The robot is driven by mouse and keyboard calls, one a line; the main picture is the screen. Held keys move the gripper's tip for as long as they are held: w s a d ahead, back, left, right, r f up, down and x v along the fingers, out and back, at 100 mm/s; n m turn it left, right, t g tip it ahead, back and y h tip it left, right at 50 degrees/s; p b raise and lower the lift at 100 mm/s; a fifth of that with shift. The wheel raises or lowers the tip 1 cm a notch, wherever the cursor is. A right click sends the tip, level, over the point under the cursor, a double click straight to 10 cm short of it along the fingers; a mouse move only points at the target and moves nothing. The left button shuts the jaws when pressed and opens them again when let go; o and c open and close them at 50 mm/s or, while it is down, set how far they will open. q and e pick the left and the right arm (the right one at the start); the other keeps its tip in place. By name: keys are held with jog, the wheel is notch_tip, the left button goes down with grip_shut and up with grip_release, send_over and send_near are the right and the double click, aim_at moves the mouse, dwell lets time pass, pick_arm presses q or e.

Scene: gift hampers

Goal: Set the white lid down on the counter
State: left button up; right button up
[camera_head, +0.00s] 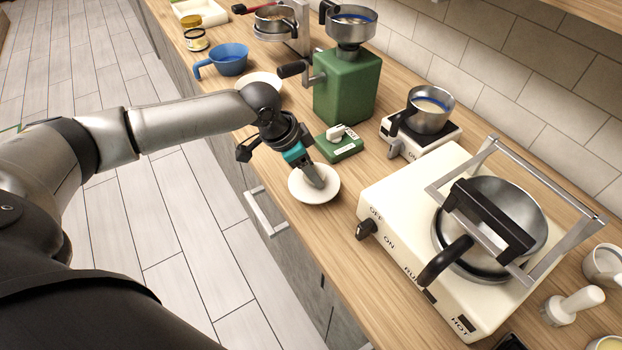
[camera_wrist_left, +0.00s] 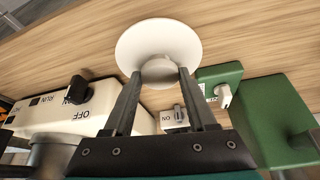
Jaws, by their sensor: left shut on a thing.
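The white lid (camera_head: 302,189) is a round disc near the front edge of the wooden counter (camera_head: 323,244). My left gripper (camera_head: 318,181) comes down over it and is shut on its raised middle. In the left wrist view the lid (camera_wrist_left: 140,40) shows beyond my fingertips (camera_wrist_left: 158,76), which close on its knob. The lid is at or just above the counter; I cannot tell whether it touches. My right gripper is not in view.
A cream hot plate (camera_head: 392,199) with a steel pot stands to the right. A green switch box (camera_head: 345,150) and a green grinder (camera_head: 345,90) stand behind the lid. Another white disc (camera_head: 262,80) and a blue pan (camera_head: 230,62) lie farther left. Bare counter lies in front of the hot plate.

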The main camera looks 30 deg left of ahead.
pick_arm(q)
notch_tip(320, 180, down, 3)
jog(key=shift+f, duration=0.2)
jog(key=o, duration=1.3)
jog(key=shift+o, duration=0.2)
jog(key=p+v, duration=0.1)
jog(key=v, duration=1.1)
